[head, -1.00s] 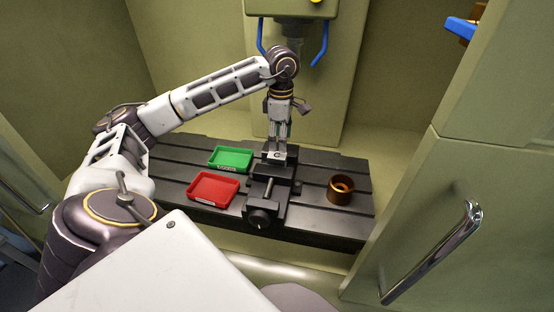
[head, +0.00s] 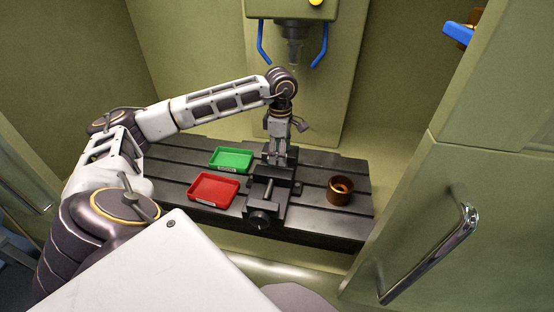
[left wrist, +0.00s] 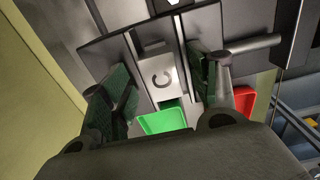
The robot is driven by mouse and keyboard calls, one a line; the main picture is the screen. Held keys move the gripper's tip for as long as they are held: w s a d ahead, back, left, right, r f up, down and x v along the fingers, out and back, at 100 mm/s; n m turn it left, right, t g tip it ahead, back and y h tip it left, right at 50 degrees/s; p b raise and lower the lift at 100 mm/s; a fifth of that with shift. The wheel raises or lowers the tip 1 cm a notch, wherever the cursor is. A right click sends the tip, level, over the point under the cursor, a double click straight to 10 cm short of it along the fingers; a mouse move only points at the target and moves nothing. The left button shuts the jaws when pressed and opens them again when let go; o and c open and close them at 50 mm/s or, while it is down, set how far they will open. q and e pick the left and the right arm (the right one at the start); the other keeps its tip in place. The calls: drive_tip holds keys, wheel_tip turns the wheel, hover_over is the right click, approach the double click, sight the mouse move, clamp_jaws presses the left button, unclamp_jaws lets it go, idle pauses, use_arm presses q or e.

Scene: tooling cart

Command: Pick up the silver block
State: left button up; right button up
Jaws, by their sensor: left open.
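The silver block (left wrist: 161,77), marked with a dark C-shaped mark, sits in the black vise (head: 262,196). In the left wrist view it lies between the two fingers of my left gripper (left wrist: 158,85), with gaps on both sides. My left gripper (head: 276,160) is open and points straight down over the vise in the head view. There its fingers largely hide the block, and I cannot tell whether they touch it. My right gripper is not in view.
A green tray (head: 232,169) and a red tray (head: 194,187) lie left of the vise on the black slotted table (head: 314,222). A brown cup-like part (head: 340,190) stands to the right. The machine head with blue handles (head: 294,8) hangs behind and above.

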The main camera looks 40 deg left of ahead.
use_arm(q)
drive_tip(key=shift+f, duration=0.5)
drive_tip(key=c, duration=1.2)
drive_tip(key=shift+r, duration=0.15)
drive_tip(key=shift+c, duration=0.2)
wheel_tip(320, 180, up, 10)
drive_tip(key=shift+b, duration=0.3)
